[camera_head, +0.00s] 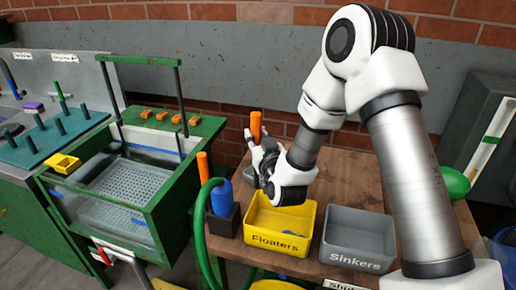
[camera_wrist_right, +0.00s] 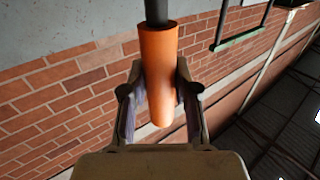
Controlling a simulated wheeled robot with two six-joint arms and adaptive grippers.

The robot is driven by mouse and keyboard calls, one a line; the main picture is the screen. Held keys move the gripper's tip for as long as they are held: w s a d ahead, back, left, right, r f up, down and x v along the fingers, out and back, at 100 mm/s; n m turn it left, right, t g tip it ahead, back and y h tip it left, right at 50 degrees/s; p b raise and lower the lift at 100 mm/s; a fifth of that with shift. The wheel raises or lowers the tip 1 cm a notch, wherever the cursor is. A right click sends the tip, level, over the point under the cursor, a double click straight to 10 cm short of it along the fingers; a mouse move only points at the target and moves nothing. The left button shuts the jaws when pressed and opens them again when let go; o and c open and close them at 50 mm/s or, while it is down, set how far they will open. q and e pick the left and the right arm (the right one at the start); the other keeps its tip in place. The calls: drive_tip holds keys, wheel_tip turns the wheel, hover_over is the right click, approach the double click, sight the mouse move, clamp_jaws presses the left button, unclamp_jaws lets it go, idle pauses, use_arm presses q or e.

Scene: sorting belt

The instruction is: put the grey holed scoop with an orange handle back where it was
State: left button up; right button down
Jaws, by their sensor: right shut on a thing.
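My right gripper (camera_head: 259,146) is shut on the orange handle (camera_head: 256,124) of the scoop, above the wooden table behind the yellow bin. In the right wrist view the orange handle (camera_wrist_right: 159,75) stands between the two fingers of my right gripper (camera_wrist_right: 158,105), and a dark shaft leaves its top end. The scoop's grey holed head cannot be made out in either view. My left gripper is not in view.
A yellow Floaters bin (camera_head: 280,240) and a grey Sinkers bin (camera_head: 357,240) stand at the table front. Left of them is a dark holder (camera_head: 224,220) with a blue item and another orange handle (camera_head: 203,168). A green-framed tank (camera_head: 130,195) stands further left.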

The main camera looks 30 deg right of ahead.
drive_tip(key=shift+f, duration=1.15)
drive_tip(key=c, duration=0.9)
unclamp_jaws()
drive_tip(key=shift+f, duration=0.1)
